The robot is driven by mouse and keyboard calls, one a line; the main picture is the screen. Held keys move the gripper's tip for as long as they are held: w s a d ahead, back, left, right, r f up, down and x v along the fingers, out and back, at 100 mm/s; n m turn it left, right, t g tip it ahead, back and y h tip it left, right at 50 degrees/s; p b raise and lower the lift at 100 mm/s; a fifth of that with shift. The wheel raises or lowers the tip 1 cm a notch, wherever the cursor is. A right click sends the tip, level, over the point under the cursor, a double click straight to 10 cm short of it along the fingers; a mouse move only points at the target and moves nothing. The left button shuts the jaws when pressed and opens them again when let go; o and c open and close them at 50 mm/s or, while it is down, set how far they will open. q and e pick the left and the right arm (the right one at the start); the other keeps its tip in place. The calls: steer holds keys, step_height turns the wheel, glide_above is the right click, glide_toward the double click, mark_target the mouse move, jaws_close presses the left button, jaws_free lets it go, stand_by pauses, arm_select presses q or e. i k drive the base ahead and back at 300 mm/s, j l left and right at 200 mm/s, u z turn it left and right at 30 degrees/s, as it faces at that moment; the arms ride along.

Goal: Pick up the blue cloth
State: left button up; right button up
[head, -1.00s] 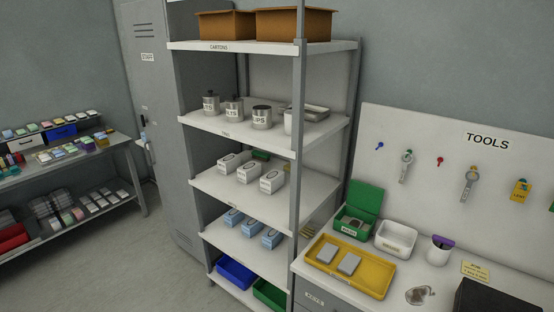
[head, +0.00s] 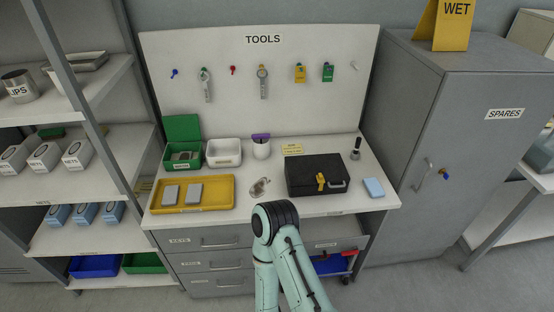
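A small light blue folded piece (head: 373,187), which looks like the blue cloth, lies flat near the right end of the white bench top (head: 230,208). It is to the right of a black case (head: 305,176) and apart from it. One of my arms rises at the bottom middle, in front of the bench, with its bent joint over the bench's front edge. I cannot tell which arm it is. Neither gripper shows. Nothing covers the blue piece.
A yellow tray (head: 223,194) with two grey blocks, a green box (head: 183,133), a white bin (head: 223,149) and a cup (head: 261,150) stand on the bench. A drawer (head: 342,241) below is partly open. A grey SPARES cabinet (head: 450,125) stands close on the right.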

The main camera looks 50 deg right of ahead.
mark_target(373, 186)
steer(key=z, duration=2.5)
steer(key=i+l+u, duration=0.15)
steer(key=i+l, duration=0.95)
steer(key=l, duration=0.1)
